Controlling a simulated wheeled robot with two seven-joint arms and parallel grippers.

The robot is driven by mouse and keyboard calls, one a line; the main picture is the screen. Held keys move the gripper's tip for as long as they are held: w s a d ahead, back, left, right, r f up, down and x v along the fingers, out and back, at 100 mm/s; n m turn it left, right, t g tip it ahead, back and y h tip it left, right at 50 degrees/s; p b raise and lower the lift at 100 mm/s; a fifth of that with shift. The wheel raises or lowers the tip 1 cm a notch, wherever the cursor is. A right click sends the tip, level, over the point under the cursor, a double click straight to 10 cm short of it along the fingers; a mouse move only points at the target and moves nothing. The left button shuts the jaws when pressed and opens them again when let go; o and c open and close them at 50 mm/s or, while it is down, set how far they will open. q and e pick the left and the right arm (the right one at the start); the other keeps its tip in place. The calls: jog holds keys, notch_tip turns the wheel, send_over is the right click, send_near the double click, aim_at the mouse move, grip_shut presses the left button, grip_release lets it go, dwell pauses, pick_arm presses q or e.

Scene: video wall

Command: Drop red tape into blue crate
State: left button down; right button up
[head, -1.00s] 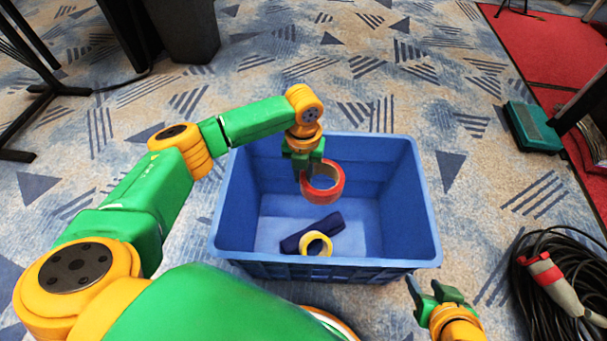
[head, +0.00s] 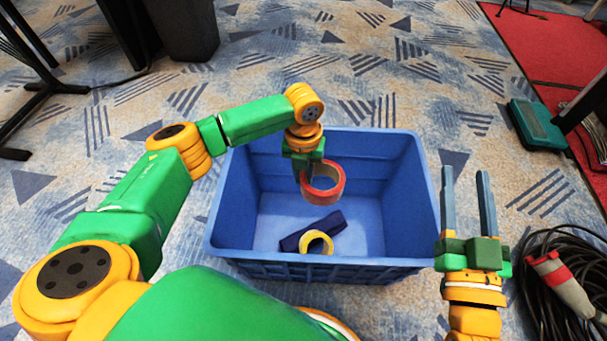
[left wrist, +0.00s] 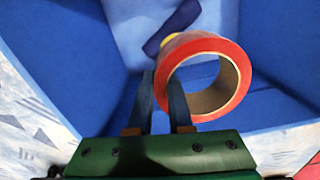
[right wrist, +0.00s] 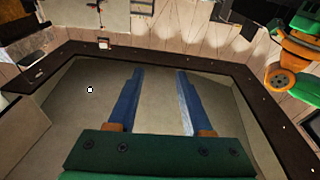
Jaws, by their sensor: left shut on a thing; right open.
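The red tape (head: 323,194) is a ring with a brown inner core. My left gripper (head: 304,178) is shut on its wall and holds it over the blue crate (head: 424,215), within the rim as seen from the head. In the left wrist view the red tape (left wrist: 232,62) hangs at the fingertips (left wrist: 163,90), with the blue crate wall (left wrist: 60,60) around it. My right gripper (head: 468,190) is open and empty, pointing up outside the crate's right side; its parted fingers show in the right wrist view (right wrist: 157,85).
Inside the crate lie a yellow tape roll (head: 316,242) and a dark blue item (head: 296,241). A coil of black cable (head: 548,262) with a grey and red connector (head: 562,287) lies at the right. A green box (head: 537,126) sits further back. Patterned carpet is clear behind the crate.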

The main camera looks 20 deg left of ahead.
pick_arm(q)
jog(key=shift+f+b, duration=0.5)
jog(key=shift+b, duration=0.05)
jog(key=shift+f+b, duration=0.2)
jog(key=shift+b, duration=0.1)
pick_arm(e)
jog(key=s+r+t+y, duration=0.2)
jog(key=s+r+t, duration=0.1)
jog(key=r, duration=0.2)
jog(key=s+r+n+t+y, duration=0.1)
jog(key=s+r+t+y, duration=0.1)
jog(key=s+r+t, duration=0.2)
notch_tip(320, 180, up, 2)
jog(key=shift+r, duration=0.15)
jog(key=shift+a, duration=0.1)
